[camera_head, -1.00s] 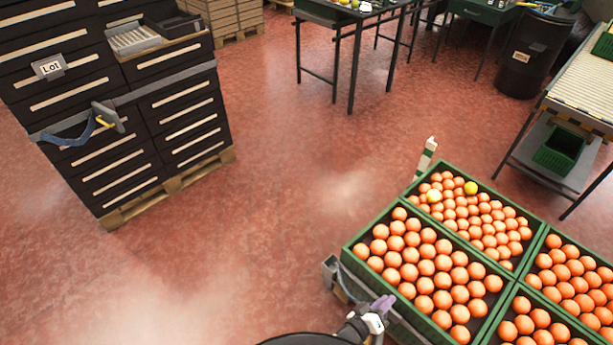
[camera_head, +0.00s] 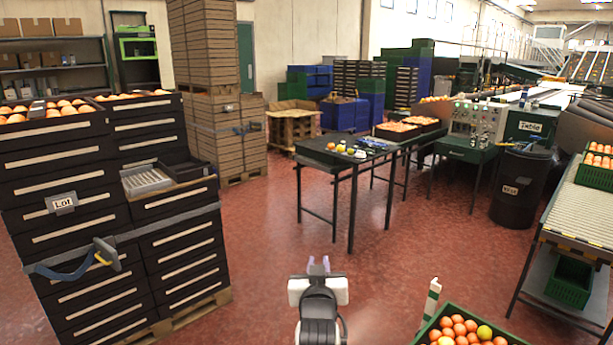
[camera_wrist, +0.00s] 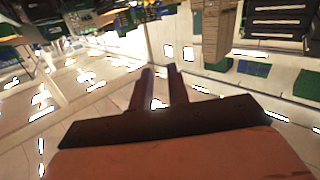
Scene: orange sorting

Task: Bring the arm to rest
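My gripper (camera_head: 318,265) is at the bottom middle of the head view, raised over the red floor. Its two pale fingers point away from me with a gap between them. In the wrist view the two fingers (camera_wrist: 160,88) stand parallel and apart, with only distant background between them. Nothing is held, and nothing touches the gripper.
A green crate of oranges (camera_head: 422,336) with a few yellow fruits is at bottom right. A dark stack of crates (camera_head: 75,240) labelled "Lot" stands at left. A dark table (camera_head: 351,176) stands ahead, and a roller conveyor (camera_head: 580,207) at right. Open floor lies between.

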